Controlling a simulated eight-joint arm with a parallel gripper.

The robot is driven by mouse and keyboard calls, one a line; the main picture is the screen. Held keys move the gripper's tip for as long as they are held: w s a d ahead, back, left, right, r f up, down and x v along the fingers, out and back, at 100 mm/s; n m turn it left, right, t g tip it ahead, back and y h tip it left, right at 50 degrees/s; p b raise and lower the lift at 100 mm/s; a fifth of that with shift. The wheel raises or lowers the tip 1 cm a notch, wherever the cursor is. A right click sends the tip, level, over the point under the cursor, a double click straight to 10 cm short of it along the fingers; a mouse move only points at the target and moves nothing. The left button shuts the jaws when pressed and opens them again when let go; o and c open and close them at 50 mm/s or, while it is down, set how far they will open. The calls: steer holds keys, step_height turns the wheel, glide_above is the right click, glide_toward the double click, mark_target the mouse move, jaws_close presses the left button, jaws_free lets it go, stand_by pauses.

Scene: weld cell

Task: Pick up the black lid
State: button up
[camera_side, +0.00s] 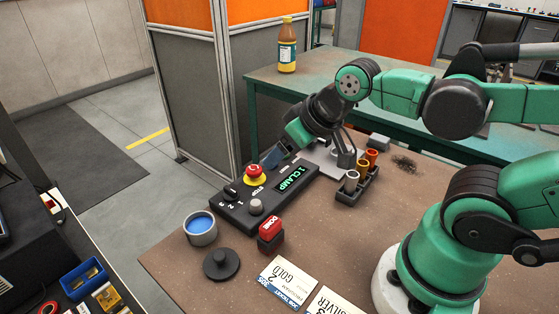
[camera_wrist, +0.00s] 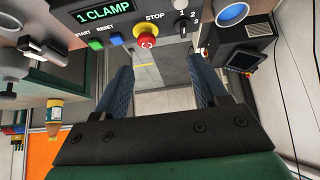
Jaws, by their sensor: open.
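The black lid (camera_side: 221,264) is a round dark disc with a raised knob. It lies flat on the brown table near its front left edge in the side view, just in front of a grey pot (camera_side: 201,229) with blue contents. I cannot make out the lid in the wrist view. My gripper (camera_side: 270,158) is above the far end of the control box in the side view, well away from the lid. In the wrist view my gripper (camera_wrist: 165,85) has its two blue fingers spread wide with nothing between them.
The black control box (camera_side: 265,196) has a red stop button (camera_side: 254,172) close to my gripper. A red-topped block (camera_side: 271,233) stands right of the lid. Cards (camera_side: 288,281) lie at the front. A rack of coloured cylinders (camera_side: 356,187) is at the right. A bottle (camera_side: 287,46) stands on the green bench behind.

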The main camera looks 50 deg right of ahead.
steer(key=shift+a, duration=0.1)
stand_by(0.3)
steer(key=n+g+y, duration=0.1)
steer(key=n+g, duration=0.6)
steer(key=n, duration=0.6)
glide_above(219, 255)
steer(key=f, duration=0.4)
steer(key=d+f, duration=0.1)
steer(key=f, duration=0.2)
steer(key=shift+s, duration=0.15)
steer(key=shift+a+f+n, duration=0.2)
steer(key=shift+n, duration=0.1)
steer(key=shift+a+f, duration=0.15)
steer(key=shift+f, duration=1.2)
steer(key=shift+a+f, duration=0.1)
steer(key=shift+f, duration=1.2)
jaws_close()
